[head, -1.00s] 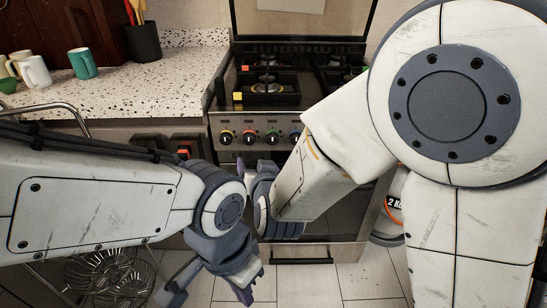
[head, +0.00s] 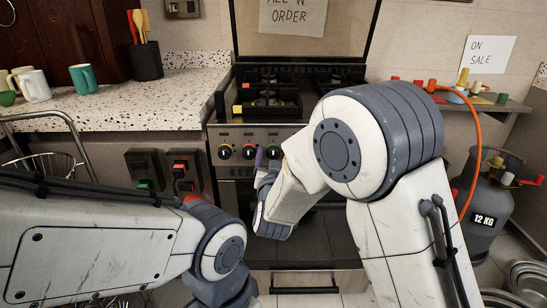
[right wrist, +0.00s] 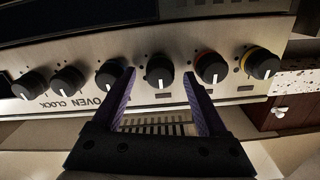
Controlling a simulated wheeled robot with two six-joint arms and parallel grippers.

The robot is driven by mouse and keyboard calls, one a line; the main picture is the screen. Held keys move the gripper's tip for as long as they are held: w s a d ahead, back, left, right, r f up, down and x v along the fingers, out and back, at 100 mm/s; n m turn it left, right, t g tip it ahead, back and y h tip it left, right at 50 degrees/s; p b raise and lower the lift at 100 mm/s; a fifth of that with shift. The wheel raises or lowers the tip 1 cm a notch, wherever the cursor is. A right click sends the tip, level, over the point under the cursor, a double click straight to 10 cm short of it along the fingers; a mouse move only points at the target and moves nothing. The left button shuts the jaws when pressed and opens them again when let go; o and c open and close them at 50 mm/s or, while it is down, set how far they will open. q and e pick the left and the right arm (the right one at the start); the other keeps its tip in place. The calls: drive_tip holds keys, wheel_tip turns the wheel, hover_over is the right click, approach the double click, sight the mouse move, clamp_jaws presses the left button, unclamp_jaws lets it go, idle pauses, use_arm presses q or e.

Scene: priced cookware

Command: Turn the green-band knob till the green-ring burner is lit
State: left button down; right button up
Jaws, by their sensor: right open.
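The stove front (head: 235,132) carries a row of black knobs. In the head view a yellow-band knob (head: 225,151) and a red-band knob (head: 249,151) show at the left, with a third knob (head: 272,151) beside my right gripper (head: 265,160). My right arm hides the knobs further right, including the green-band knob's place. In the right wrist view my right gripper (right wrist: 159,75) is open, its purple fingers either side of a knob (right wrist: 158,70) third from the right; its band colour is not visible. The green-ring burner cannot be picked out. My left gripper is out of view.
Burner grates (head: 270,100) with small coloured markers top the stove. A speckled counter (head: 130,112) with mugs is at left, above wall switches (head: 186,172). A grey gas cylinder (head: 490,200) with an orange hose stands at right, below a shelf (head: 495,104).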

drive_tip(key=shift+w, duration=0.55)
drive_tip(key=shift+c, duration=0.3)
clamp_jaws()
drive_tip(key=shift+f+m+b, duration=0.15)
drive_tip(key=shift+m+b, duration=0.85)
drive_tip(key=m+b, duration=0.6)
drive_tip(key=shift+f, duration=0.15)
drive_tip(key=shift+d+m+b, duration=0.1)
drive_tip(key=shift+m+b, duration=1.7)
drive_tip(key=shift+m, duration=0.2)
